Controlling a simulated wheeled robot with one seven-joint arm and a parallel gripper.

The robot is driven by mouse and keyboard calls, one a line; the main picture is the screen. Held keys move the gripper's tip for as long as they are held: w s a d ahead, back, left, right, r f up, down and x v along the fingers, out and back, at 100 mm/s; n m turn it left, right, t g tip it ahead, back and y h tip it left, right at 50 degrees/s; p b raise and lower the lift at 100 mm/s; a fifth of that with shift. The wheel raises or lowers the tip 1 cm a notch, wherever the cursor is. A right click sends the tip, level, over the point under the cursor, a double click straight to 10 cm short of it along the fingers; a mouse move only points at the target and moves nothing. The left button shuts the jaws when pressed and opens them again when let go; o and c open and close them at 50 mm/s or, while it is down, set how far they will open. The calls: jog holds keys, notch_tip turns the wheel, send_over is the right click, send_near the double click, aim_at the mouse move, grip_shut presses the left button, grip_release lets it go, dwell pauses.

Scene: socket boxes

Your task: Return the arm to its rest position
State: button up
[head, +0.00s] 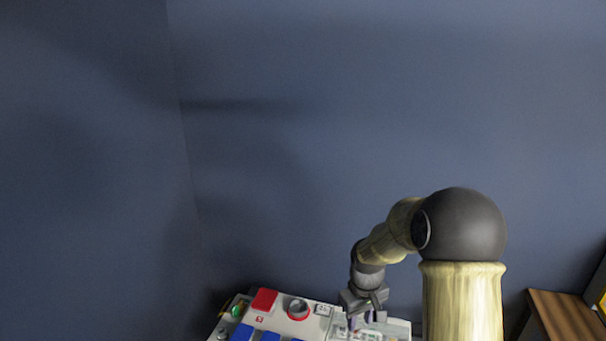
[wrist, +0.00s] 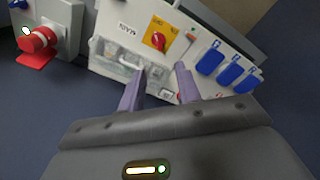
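My gripper (head: 366,316) is at the end of my bent arm, low in the head view, over the right part of a light grey socket panel (head: 282,326). In the wrist view its two purple fingers (wrist: 158,78) stand apart with nothing between them, so it is open. Beyond the fingertips is the white panel (wrist: 104,49), with a clear cover (wrist: 130,62), a red switch on a yellow plate (wrist: 159,40) and a label reading MAIN. Whether the fingertips touch the panel, I cannot tell.
The panel carries blue socket covers (wrist: 230,77), also in the head view (head: 241,333), and a red square part (head: 264,300). A box with a red plug-like part (wrist: 38,46) is at the wrist view's left. A wooden surface (head: 563,314) is at right. Blue wall rises behind.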

jog(key=s+r+m+t+p, duration=0.1)
jog(key=s+r+m+p, duration=0.1)
jog(key=s+r, duration=0.4)
jog(key=s+r+m+t+p, duration=0.1)
jog(key=s+r+m+p, duration=0.1)
jog(key=s+r, duration=0.4)
jog(key=s+p, duration=0.1)
jog(key=s, duration=0.4)
jog(key=shift+s+d+r+m+p, duration=0.15)
jog(key=shift+s+r+m+p, duration=0.2)
jog(key=shift+s+r+m, duration=0.05)
